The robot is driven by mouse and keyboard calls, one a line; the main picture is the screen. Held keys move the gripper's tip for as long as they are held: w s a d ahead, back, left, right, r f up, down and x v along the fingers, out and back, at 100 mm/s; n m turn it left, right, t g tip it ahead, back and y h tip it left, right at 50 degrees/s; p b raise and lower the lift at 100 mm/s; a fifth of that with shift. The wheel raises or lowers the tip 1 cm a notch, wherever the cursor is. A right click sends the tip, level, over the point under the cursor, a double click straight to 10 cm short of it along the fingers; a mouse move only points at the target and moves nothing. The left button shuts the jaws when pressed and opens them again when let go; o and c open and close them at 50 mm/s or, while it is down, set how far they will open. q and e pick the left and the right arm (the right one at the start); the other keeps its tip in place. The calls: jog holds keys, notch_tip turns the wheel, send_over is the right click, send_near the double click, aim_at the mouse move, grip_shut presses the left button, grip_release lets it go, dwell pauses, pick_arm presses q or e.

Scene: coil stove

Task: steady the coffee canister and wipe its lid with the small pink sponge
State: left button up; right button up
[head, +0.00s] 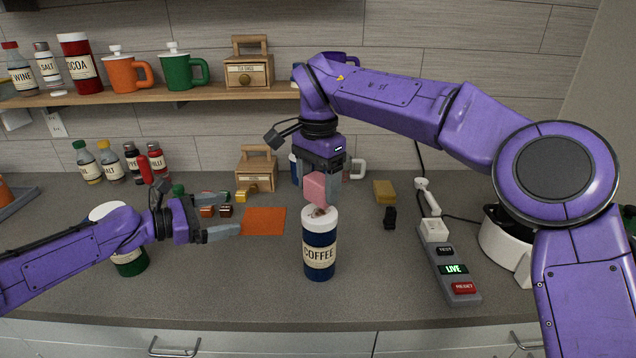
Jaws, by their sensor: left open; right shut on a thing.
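The coffee canister (319,254) stands upright on the counter, dark blue with a cream label. Its white lid (321,217) has a brown smudge on top. My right gripper (322,186) comes from above and is shut on the small pink sponge (316,188). The sponge is just above the lid; I cannot tell whether it touches. My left gripper (226,221) is open and empty, to the left of the canister and apart from it, its fingers pointing right.
An orange cloth (263,221) lies left of the canister. A green canister (131,262) stands behind my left arm. A yellow sponge (384,191) and a grey switch box (451,263) are to the right. Bottles (112,161) stand at the back left. Counter front is clear.

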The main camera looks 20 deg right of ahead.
aim_at(315, 262)
pick_arm(q)
jog(key=s+d+f+g, duration=0.1)
jog(key=s+d+f, duration=0.1)
jog(key=d+f, duration=0.1)
jog(key=s+d+f+g, duration=0.2)
jog(key=s+d+f, duration=0.1)
jog(key=d, duration=0.1)
jog(key=s+d+f+m+g, duration=0.1)
jog(key=s+d+f, duration=0.2)
jog(key=shift+s+d+f+g, duration=0.2)
jog(key=shift+s+d+g, duration=0.05)
jog(key=shift+g, duration=0.05)
jog(key=x, duration=0.9)
jog(key=shift+d+f, duration=0.25)
jog(key=shift+c, duration=0.3)
jog(key=c, duration=0.9)
jog(key=shift+o, duration=0.2)
jog(key=shift+w, duration=0.1)
